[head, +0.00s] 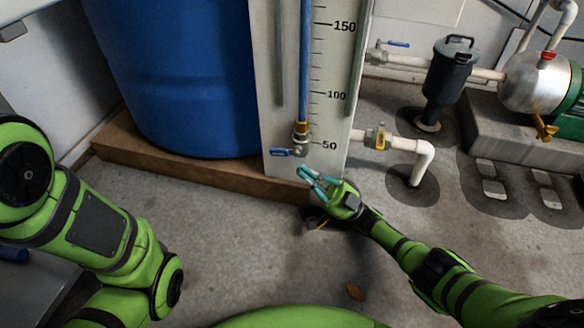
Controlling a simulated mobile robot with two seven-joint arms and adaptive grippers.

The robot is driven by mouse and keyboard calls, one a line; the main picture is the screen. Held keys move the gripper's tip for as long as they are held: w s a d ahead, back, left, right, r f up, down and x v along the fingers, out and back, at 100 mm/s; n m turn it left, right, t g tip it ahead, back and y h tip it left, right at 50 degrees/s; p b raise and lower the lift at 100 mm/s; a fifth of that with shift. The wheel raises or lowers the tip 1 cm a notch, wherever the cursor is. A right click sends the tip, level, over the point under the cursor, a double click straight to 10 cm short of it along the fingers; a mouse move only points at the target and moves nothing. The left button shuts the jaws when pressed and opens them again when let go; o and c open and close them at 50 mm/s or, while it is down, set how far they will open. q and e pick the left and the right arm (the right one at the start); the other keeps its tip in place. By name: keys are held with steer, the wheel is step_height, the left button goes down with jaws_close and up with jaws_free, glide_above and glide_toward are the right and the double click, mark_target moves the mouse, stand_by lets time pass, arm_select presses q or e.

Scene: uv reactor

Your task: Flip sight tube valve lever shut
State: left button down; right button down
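The sight tube (304,70) runs down a white graduated board with marks such as 150, 100 and 50. At its foot is a small brass valve (301,140) with a blue lever (279,152). The lever points left, roughly level, across the board. My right gripper (304,178) is just below and to the right of the lever, in front of the board's lower edge. Its teal fingers are apart, with nothing seen between them, and it does not appear to touch the lever. My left arm is at the left, but its gripper is out of view.
A large blue tank (185,80) stands on a wooden plinth (200,172) left of the board. The concrete floor in front is mostly clear.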

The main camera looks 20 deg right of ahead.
steer(key=s+d, duration=0.4)
steer(key=d, duration=0.4)
steer(key=shift+s, duration=0.3)
steer(key=shift+r, duration=0.1)
